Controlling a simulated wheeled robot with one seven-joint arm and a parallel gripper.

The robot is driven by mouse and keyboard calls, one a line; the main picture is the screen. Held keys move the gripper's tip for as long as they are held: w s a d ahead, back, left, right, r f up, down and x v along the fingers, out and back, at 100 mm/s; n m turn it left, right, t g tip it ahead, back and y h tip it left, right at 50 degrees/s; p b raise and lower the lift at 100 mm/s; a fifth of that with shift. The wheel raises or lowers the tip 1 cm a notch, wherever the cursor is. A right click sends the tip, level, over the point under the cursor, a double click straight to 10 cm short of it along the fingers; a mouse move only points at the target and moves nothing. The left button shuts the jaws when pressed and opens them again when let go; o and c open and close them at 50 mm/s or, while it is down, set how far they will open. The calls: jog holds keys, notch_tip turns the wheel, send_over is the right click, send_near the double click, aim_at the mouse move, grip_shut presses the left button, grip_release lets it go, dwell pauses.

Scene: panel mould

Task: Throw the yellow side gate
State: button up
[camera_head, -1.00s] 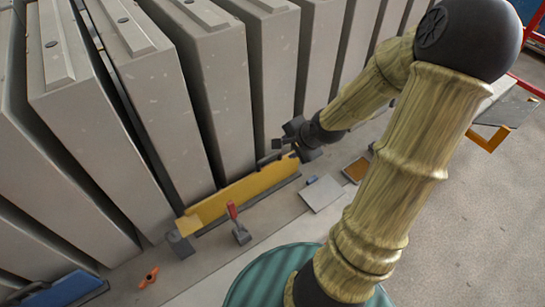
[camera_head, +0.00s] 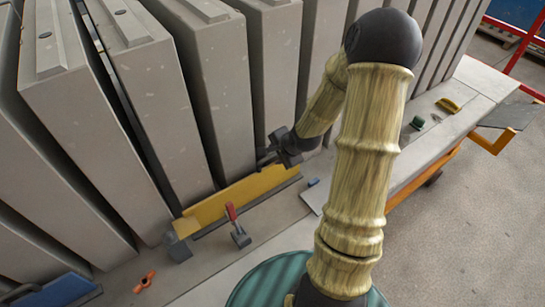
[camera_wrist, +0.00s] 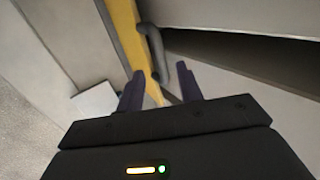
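The yellow side gate (camera_head: 245,192) is a long low board along the foot of the grey concrete panels. A dark grey bent handle (camera_wrist: 154,50) shows against its yellow face (camera_wrist: 128,28) in the wrist view. My gripper (camera_head: 264,155) is at the gate's right-hand end, by its top edge. In the wrist view the two dark fingers (camera_wrist: 160,88) are spread apart. The handle lies ahead of and between them in the picture; I see no grip on it. Whether the fingers touch it I cannot tell.
A red-handled clamp (camera_head: 237,226) stands in front of the gate. An orange piece (camera_head: 145,282) and a blue tool (camera_head: 58,290) lie at lower left. Tall concrete panels (camera_head: 215,80) stand close behind. A bench (camera_head: 450,120) with small items is at right.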

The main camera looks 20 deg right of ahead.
aim_at(270, 157)
jog(key=shift+x, duration=2)
grip_shut()
